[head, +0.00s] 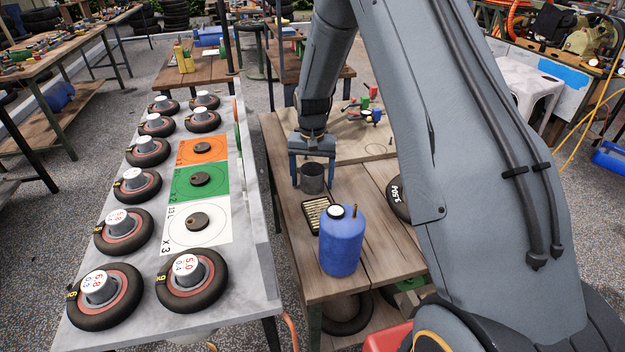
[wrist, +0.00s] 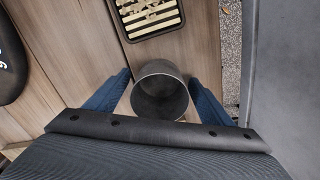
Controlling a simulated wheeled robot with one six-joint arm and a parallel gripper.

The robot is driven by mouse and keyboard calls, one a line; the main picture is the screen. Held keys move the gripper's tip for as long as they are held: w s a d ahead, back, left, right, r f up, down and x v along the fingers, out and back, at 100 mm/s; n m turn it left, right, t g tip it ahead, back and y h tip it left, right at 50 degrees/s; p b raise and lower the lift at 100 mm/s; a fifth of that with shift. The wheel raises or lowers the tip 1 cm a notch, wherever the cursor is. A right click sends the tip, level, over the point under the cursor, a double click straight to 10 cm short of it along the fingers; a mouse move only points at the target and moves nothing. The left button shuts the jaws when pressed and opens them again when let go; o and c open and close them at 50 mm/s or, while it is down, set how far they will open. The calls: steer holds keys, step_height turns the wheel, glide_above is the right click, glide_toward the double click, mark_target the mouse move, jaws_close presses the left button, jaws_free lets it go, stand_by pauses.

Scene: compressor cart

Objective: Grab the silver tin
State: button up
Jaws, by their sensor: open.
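The silver tin (head: 313,178) is an open-topped grey metal cylinder standing upright on the wooden table in the head view. In the wrist view the tin (wrist: 160,90) shows its round rim and empty-looking inside. My gripper (head: 308,184) points down over the tin, with its blue fingers on either side of it. In the wrist view my gripper (wrist: 158,94) is open, with one finger left and one right of the tin. I cannot tell whether either finger touches it. The tin's lower part is partly hidden in the wrist view.
A slatted black-framed item (head: 319,214) lies close to the tin, and a blue canister (head: 342,240) stands in front of it. A dark round object (head: 398,197) is to the right. A grey table (head: 246,250) with several small wheels is at the left. A board with small coloured parts (head: 352,140) lies behind.

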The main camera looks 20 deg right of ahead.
steer(key=shift+c, duration=0.4)
steer(key=c, duration=1)
steer(key=shift+c, duration=0.2)
